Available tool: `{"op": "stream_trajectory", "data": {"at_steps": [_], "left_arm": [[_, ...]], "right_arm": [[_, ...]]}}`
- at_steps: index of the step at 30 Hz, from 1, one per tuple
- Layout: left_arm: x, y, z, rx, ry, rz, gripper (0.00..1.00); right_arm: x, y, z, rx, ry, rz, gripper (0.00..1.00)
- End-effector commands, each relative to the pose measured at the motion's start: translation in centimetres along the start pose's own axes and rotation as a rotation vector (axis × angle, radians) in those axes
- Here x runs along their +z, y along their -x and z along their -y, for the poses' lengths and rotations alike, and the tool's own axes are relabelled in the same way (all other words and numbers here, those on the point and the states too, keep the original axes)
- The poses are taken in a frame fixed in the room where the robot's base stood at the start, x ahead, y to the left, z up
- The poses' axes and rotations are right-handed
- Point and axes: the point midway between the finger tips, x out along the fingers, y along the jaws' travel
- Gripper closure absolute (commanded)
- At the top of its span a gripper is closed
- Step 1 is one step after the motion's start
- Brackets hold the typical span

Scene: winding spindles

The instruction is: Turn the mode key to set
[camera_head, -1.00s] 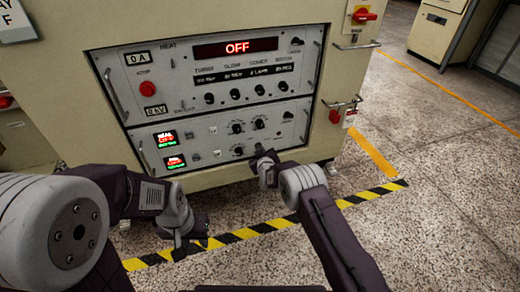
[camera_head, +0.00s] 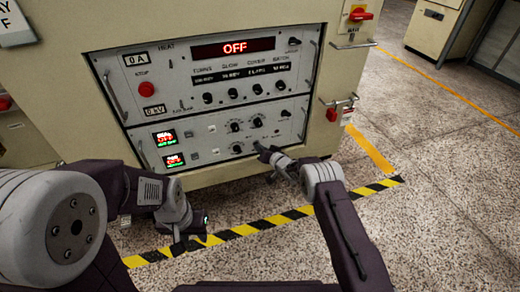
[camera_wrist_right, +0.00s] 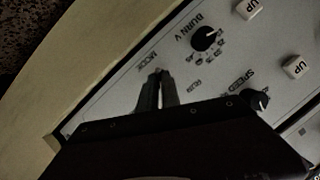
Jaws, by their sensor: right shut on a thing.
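The mode key is at the MODE label (camera_wrist_right: 140,62) on the lower grey panel (camera_head: 205,148); the key itself is hidden behind my fingers. My right gripper (camera_head: 262,150) is at the lower right of that panel. In the right wrist view, its two dark fingers (camera_wrist_right: 157,88) are close together against the panel beside the MODE label, shut on what appears to be the key. How far the key is turned cannot be seen. My left gripper (camera_head: 192,228) hangs low in front of the cabinet, away from the panel, its jaws unclear.
A BURN V knob (camera_wrist_right: 204,39) and a SPEED knob (camera_wrist_right: 257,100) sit close to my right fingers. The upper panel has a red OFF display (camera_head: 235,48) and a red stop button (camera_head: 147,89). Striped tape (camera_head: 270,223) marks the floor before the cabinet.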

Motion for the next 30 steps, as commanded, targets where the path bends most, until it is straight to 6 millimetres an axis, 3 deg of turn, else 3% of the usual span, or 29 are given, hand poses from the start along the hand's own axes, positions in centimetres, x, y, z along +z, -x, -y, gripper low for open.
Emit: {"op": "stream_trajectory", "data": {"at_steps": [13, 30], "left_arm": [[0.10, -0.99, 0.02, 0.000, 0.000, 0.000, 0.64], [0.11, -1.11, 0.02, 0.000, 0.000, 0.000, 0.64]], "right_arm": [[0.01, -0.04, -0.34, -0.090, -0.222, -0.003, 1.00], [-0.11, -0.01, -0.34, -0.108, -0.267, -0.004, 1.00]]}}
